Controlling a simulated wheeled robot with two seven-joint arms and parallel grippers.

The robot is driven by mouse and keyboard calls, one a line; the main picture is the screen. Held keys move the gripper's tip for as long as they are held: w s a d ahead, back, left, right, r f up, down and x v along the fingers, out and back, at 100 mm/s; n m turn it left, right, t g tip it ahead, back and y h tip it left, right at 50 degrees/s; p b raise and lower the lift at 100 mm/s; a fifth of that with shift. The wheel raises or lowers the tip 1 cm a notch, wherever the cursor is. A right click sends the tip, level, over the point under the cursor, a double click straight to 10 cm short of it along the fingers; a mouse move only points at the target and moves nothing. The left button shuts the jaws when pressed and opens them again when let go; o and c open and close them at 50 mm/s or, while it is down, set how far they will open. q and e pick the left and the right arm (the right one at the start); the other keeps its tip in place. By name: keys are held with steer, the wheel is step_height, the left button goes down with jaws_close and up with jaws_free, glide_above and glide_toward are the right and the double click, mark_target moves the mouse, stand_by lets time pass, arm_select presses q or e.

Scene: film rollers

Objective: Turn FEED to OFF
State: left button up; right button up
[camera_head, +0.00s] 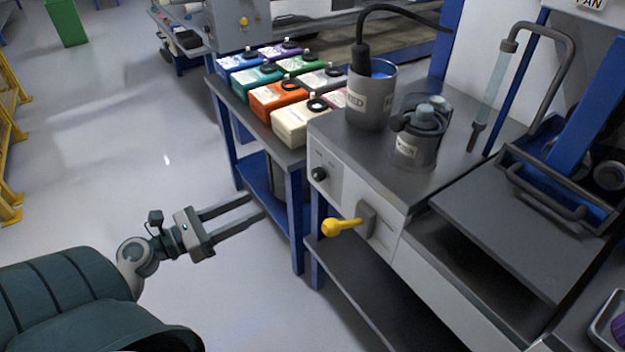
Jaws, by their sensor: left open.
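A black round knob (319,174) sits on the light front panel of the machine (385,240). The small marks above it are too small to read. Right of and below it, a yellow-handled lever (341,227) sticks out to the left from a grey mount. I cannot read which control is marked FEED. My left gripper (257,204) is left of the panel, over the floor beside the blue-legged table. Its two long fingers are apart, empty, and point right. It touches neither control. My right gripper is not in view.
Several coloured jugs (280,96) stand on a blue-legged table (232,101) behind my left gripper. A grey cylinder (371,100) with a partly readable label and a pump-like canister (415,150) stand on the machine top.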

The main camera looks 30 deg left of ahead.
mark_target(314, 177)
arm_select(q)
steer(key=shift+w, duration=0.1)
steer(key=p+x, duration=0.2)
steer(key=x, duration=1.4)
steer(key=shift+w+p, duration=0.15)
steer(key=shift+p, duration=0.15)
steer(key=shift+w+d, duration=0.2)
steer(key=shift+w, duration=0.25)
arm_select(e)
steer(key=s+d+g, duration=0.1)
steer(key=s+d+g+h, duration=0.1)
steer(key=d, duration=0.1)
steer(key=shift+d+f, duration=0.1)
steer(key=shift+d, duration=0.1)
arm_select(q)
steer(key=shift+c, duration=0.3)
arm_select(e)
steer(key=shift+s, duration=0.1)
arm_select(q)
steer(key=c, duration=1)
